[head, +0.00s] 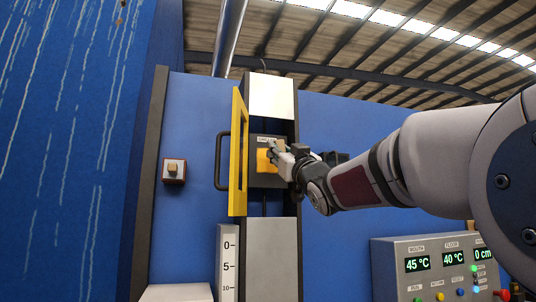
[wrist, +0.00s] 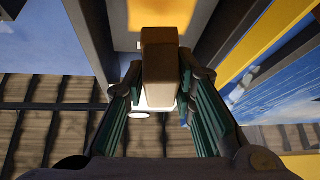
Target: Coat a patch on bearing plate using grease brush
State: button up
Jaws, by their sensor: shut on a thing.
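My gripper (head: 284,158) is at the open bay in the blue wall, in front of a dark labelled box with an orange-yellow face (head: 262,160). In the wrist view my gripper (wrist: 160,95) is shut on a tan block-like handle (wrist: 160,65), which I take to be the grease brush. Its far end points toward an orange-yellow surface (wrist: 160,14). The bristles are hidden, and I cannot tell whether they touch that surface. The label is too small to read surely, and I cannot tell which part is the bearing plate.
A yellow door (head: 239,155) with a dark handle (head: 220,160) stands open left of the bay. A small dark red box with a tan knob (head: 173,168) is on the wall. A control panel (head: 440,265) stands lower right. A white scale (head: 228,262) stands lower left.

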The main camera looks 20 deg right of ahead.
jog(key=shift+s, duration=0.65)
jog(key=shift+s, duration=0.1)
jog(key=shift+s+p, duration=0.35)
jog(key=shift+s, duration=1.1)
